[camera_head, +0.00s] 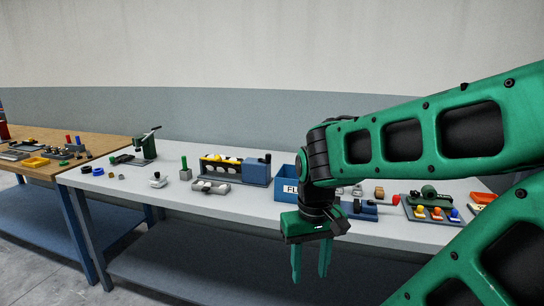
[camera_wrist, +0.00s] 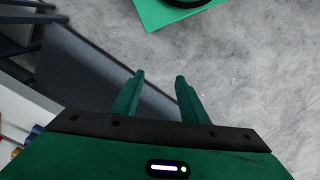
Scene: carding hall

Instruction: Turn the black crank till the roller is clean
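A roller unit (camera_head: 220,169) with a dark roller spotted yellow and white stands near the middle of the grey-white table in the head view. A blue-grey block (camera_head: 257,172) adjoins its right end. A small dark part (camera_head: 267,158) at the top of that block may be the black crank; it is too small to tell. My gripper (camera_head: 310,272) hangs pointing down in front of the table's front edge, right of the roller unit and apart from it. Its fingers are open with nothing between them; they also show empty in the wrist view (camera_wrist: 160,78).
A blue bin (camera_head: 286,188) lettered "FL" is partly hidden by my arm. A board with coloured knobs (camera_head: 430,213) is at right.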

